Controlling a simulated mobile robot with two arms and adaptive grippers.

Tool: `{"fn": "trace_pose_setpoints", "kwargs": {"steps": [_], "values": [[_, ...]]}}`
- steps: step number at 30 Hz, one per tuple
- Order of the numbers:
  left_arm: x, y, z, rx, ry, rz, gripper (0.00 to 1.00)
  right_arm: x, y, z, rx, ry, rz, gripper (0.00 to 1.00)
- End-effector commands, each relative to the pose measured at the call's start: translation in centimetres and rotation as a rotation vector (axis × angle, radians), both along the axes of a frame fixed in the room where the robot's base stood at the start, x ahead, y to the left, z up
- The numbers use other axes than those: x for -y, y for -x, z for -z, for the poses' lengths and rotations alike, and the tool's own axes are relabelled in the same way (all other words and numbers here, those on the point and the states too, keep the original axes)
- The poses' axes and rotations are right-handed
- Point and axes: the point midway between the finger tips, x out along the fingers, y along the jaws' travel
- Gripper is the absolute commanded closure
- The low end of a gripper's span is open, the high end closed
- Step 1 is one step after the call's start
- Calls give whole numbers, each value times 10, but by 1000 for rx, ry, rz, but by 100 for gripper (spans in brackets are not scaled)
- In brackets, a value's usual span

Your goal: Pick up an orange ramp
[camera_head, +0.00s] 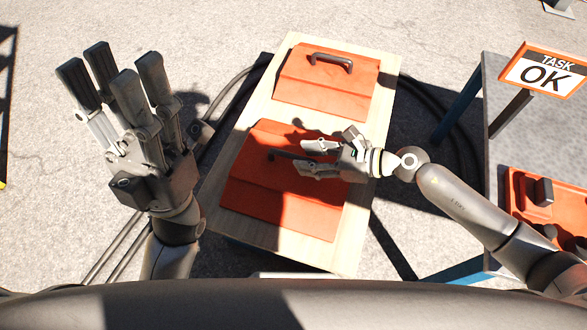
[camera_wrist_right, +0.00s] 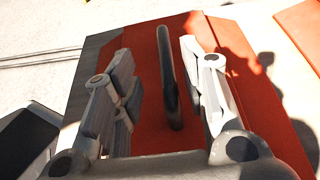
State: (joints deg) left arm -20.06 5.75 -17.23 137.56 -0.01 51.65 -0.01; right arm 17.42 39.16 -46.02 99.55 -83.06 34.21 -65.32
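Two orange ramps lie on a light wooden board. The near orange ramp (camera_head: 270,207) is under my right gripper (camera_head: 303,158), and the far orange ramp (camera_head: 310,95) lies behind it with a dark handle (camera_head: 331,62) on top. In the right wrist view the near ramp (camera_wrist_right: 150,70) fills the middle, and its dark handle (camera_wrist_right: 168,75) stands between the two open fingers of my right gripper (camera_wrist_right: 168,100), apart from both. My left gripper (camera_head: 118,85) is open, empty and raised, with its fingers pointing up, left of the board.
The wooden board (camera_head: 345,255) has a narrow bare strip at its near end. A grey table (camera_head: 500,95) on the right bears a sign reading TASK OK (camera_head: 545,76) and an orange part (camera_head: 540,205). Dark cables (camera_head: 220,105) run on the ground around the board.

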Motion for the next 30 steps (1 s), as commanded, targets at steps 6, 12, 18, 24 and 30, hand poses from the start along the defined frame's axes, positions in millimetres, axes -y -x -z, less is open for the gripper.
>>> {"fn": "trace_pose_setpoints", "kwargs": {"steps": [6,12,18,24,30], "values": [[0,0,18,-1,0,0,60,-25,-15,19,1,-4,0,61],[1,-1,20,-5,-2,0,60,-40,-20,23,0,-2,1,61],[0,-1,19,-5,-2,0,60,-40,-20,23,-1,-1,2,61],[0,-1,19,-4,-1,0,60,-40,-19,23,-1,-1,2,84],[0,0,18,-2,-1,0,60,-40,-19,23,-1,-1,2,100]]}}
